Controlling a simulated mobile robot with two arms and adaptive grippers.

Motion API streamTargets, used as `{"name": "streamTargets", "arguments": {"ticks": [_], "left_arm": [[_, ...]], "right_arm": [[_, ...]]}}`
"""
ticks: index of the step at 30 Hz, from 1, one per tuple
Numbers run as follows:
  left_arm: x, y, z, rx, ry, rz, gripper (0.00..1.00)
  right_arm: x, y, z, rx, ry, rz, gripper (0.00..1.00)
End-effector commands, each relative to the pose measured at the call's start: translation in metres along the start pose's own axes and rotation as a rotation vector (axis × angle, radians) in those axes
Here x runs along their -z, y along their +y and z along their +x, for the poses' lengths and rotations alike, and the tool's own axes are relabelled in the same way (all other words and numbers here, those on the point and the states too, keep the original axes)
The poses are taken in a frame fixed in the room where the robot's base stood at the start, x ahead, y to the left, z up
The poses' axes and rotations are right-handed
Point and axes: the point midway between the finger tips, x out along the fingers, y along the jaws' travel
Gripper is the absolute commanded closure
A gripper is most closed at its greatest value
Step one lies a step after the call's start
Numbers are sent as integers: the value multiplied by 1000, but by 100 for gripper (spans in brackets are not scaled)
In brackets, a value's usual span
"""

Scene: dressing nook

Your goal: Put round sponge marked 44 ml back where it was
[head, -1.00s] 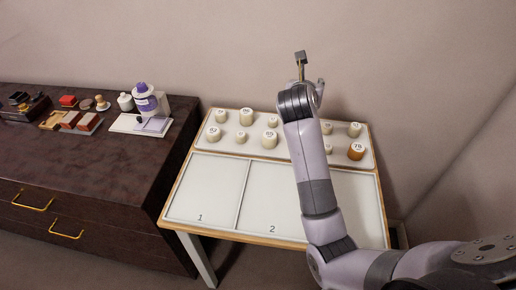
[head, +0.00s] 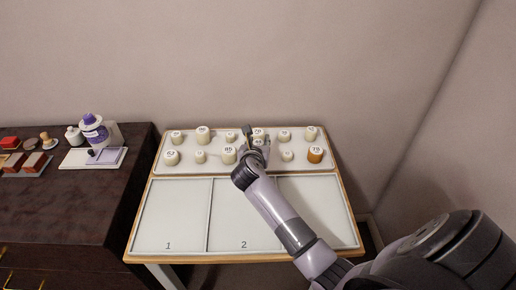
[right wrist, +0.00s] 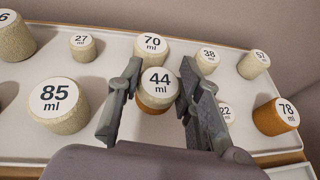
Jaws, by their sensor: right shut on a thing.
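The round sponge marked 44 ml (right wrist: 158,86) has a white top label and an orange-brown lower side. My right gripper (right wrist: 157,76) is shut on it, a finger on each side. In the head view, my right gripper (head: 252,140) is over the white tray (head: 187,168) at the back of the table, partly hiding the sponge. The sponge is between the 85 ml sponge (right wrist: 58,106) and the 22 ml sponge (right wrist: 225,113), in front of the 70 ml sponge (right wrist: 151,48). I cannot tell whether its base touches the tray. My left gripper is out of view.
Several pale sponges stand in two rows on the tray. The orange 78 ml sponge (right wrist: 276,117) is at the front right. Empty panels marked 1 (head: 170,215) and 2 (head: 243,215) lie in front. A dark dresser (head: 70,215) with various items stands at left.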

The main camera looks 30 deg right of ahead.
Motion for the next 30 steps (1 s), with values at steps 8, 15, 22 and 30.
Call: {"name": "streamTargets", "arguments": {"ticks": [8,15,22,30], "left_arm": [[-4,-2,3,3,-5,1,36],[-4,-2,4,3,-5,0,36],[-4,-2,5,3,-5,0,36],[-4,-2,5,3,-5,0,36]], "right_arm": [[27,0,11,0,0,-1,82],[27,0,11,0,1,0,82],[30,1,12,-1,1,-1,61],[30,0,12,0,0,-1,47]]}}
